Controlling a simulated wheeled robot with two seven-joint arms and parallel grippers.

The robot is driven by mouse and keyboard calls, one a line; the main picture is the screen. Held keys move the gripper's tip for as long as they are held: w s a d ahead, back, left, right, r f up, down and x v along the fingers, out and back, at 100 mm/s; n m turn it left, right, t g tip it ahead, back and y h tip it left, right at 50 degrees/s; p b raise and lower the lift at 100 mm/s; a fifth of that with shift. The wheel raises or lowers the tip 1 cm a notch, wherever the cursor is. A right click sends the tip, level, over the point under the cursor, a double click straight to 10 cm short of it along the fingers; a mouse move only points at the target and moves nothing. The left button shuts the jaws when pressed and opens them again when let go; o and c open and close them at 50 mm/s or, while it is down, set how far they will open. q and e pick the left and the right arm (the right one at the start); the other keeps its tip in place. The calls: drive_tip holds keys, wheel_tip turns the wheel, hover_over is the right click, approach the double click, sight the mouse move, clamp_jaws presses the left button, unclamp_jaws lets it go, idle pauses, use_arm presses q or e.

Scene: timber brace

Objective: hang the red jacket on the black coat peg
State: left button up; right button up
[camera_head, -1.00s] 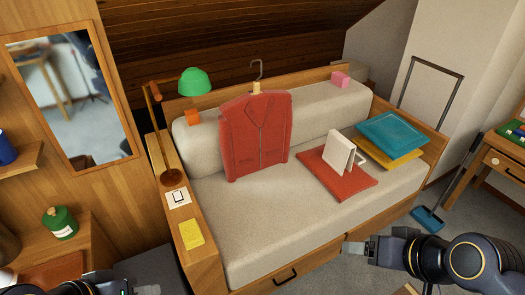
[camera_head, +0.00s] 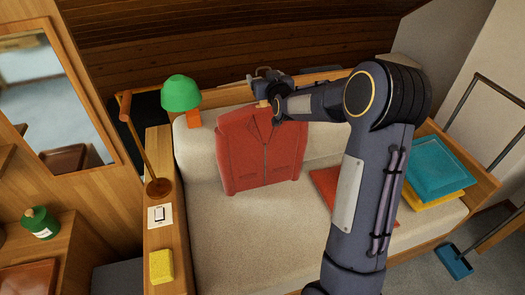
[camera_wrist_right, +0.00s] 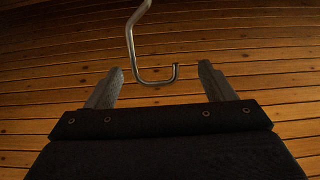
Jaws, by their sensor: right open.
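The red jacket (camera_head: 262,150) hangs on a hanger, upright against the sofa's backrest in the head view. A bit of the wooden hanger neck (camera_head: 263,103) shows above its collar. My right gripper (camera_head: 262,76) is at the top of the hanger, its arm reaching in across the sofa. In the right wrist view it is open, and the metal hanger hook (camera_wrist_right: 139,62) shows between its two fingers, apart from both. In the head view the hook is mostly hidden by the gripper. I see no black coat peg. My left gripper is out of view.
My right arm hides much of the sofa's right part. A teal cushion (camera_head: 440,166) lies at the right. A mirror (camera_head: 58,95) hangs at the left.

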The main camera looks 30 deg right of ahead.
drive_tip(key=p+x, duration=0.2)
drive_tip(key=x, duration=0.3)
drive_tip(key=shift+w+d, duration=0.2)
drive_tip(key=shift+s, duration=0.1)
drive_tip(key=shift+c, duration=0.3)
clamp_jaws()
drive_tip(key=shift+r, duration=0.2)
